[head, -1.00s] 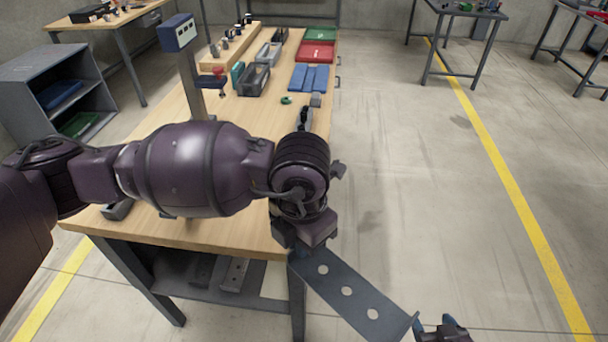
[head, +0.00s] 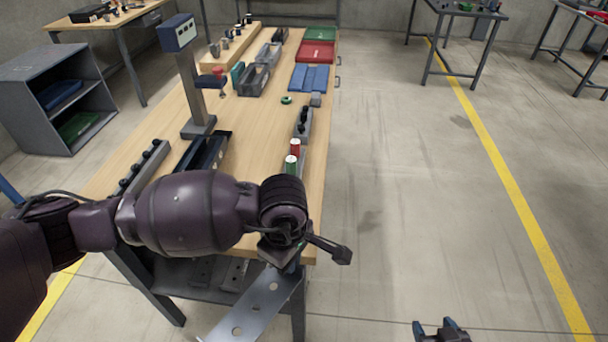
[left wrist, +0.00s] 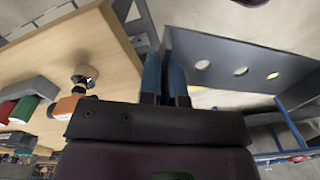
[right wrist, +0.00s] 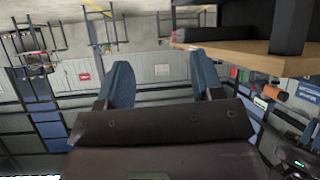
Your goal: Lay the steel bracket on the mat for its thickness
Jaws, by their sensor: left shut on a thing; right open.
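The steel bracket (head: 263,296) is a flat grey strip with a row of round holes. It hangs off the near right corner of the workbench, tilted down to the left in the head view. My left gripper (head: 279,252) is shut on its upper end; the left wrist view shows the blue fingers (left wrist: 165,75) together at the bracket (left wrist: 221,68). At the bench's far end lie a green mat (head: 320,34), a red mat (head: 318,51) and a blue area (head: 310,77); their markings are too small to read. My right gripper (head: 443,329) is open and empty over the floor.
A gauge post with a display (head: 178,32) stands on the workbench (head: 255,130). Grey bins (head: 254,80), a red can (head: 295,147) and a green can (head: 291,164) are also on it. The floor to the right (head: 430,200) is clear.

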